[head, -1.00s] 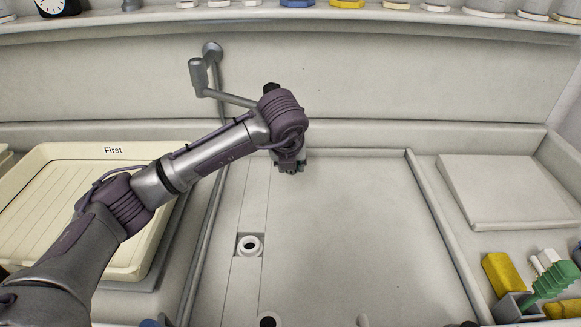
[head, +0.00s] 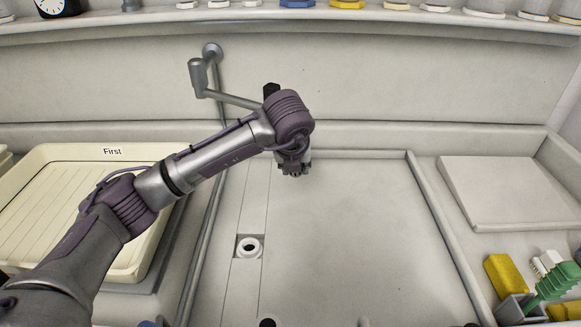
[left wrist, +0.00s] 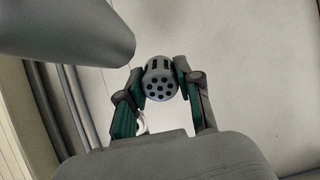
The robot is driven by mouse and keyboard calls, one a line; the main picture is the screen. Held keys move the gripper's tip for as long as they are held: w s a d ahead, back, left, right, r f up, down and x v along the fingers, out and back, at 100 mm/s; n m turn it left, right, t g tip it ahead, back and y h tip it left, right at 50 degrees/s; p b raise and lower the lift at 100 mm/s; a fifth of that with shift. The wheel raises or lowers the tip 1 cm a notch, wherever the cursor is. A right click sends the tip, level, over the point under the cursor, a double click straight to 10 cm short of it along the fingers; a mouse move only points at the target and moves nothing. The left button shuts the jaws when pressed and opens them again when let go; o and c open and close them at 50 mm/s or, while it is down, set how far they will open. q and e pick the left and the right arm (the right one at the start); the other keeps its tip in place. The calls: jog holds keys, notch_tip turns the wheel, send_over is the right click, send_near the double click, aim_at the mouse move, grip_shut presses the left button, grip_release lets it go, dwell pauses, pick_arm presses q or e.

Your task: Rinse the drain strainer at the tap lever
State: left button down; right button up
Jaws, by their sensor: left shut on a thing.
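My left gripper (head: 294,171) hangs over the upper part of the sink, seen from above. In the left wrist view its fingers (left wrist: 161,84) are shut on the drain strainer (left wrist: 160,80), a small grey cylinder with round holes in its end face and slots in its side. The head view hides the strainer under the gripper. The tap lever (head: 198,76) is a grey cylinder on a pipe at the back wall, left of the gripper. A thin grey arm (head: 232,99) runs from it toward my wrist, which hides its end. My right gripper is not in view.
The white drain ring (head: 249,247) sits in the sink floor. A cream tray (head: 72,153) labelled "First" lies left, beside a long grey pipe (head: 206,235). A pale board (head: 503,190) and a holder with brushes (head: 512,307) are at right. The middle sink floor is clear.

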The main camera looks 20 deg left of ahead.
pick_arm(q)
jog(key=s+d+b, duration=0.1)
jog(key=s, duration=0.6)
jog(key=shift+s, duration=0.25)
dwell(1.3)
jog(key=s+r+p, duration=0.1)
jog(key=s+r, duration=0.3)
jog(key=s, duration=0.1)
jog(key=shift+d, duration=0.4)
